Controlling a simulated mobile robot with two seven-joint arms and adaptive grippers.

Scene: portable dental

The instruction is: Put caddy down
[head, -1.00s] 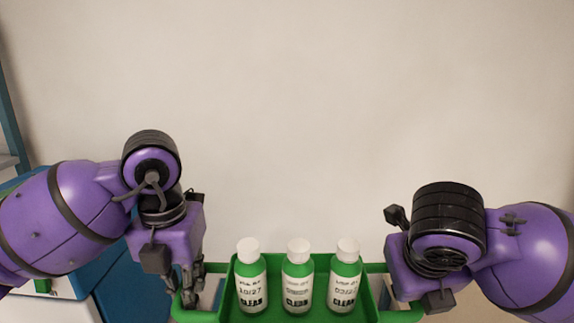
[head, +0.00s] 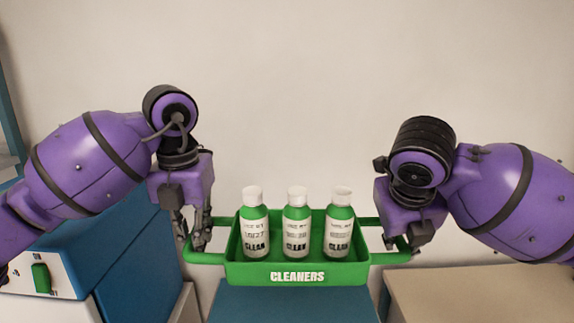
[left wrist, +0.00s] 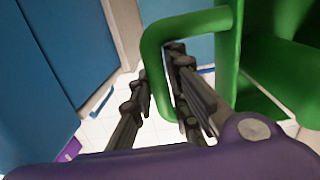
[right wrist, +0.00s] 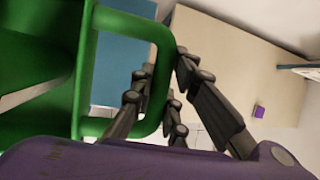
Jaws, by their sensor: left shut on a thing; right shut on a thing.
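The green caddy (head: 240,272), labelled CLEANERS, is held level between my two grippers in the head view. Three green bottles with white caps and labels, the left bottle (head: 254,225), middle bottle (head: 296,225) and right bottle (head: 339,226), stand upright in it. My left gripper (head: 199,243) is shut on the caddy's left handle (left wrist: 150,45), which passes between its fingers in the left wrist view. My right gripper (head: 405,248) is shut on the right handle (right wrist: 160,60), also seen between the fingers in the right wrist view. The caddy's underside is hidden.
A blue surface (head: 290,303) lies below and in front of the caddy. A beige surface (head: 480,292) is at the right. A blue and white cabinet (head: 110,250) stands at the left. A plain wall (head: 300,90) is behind.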

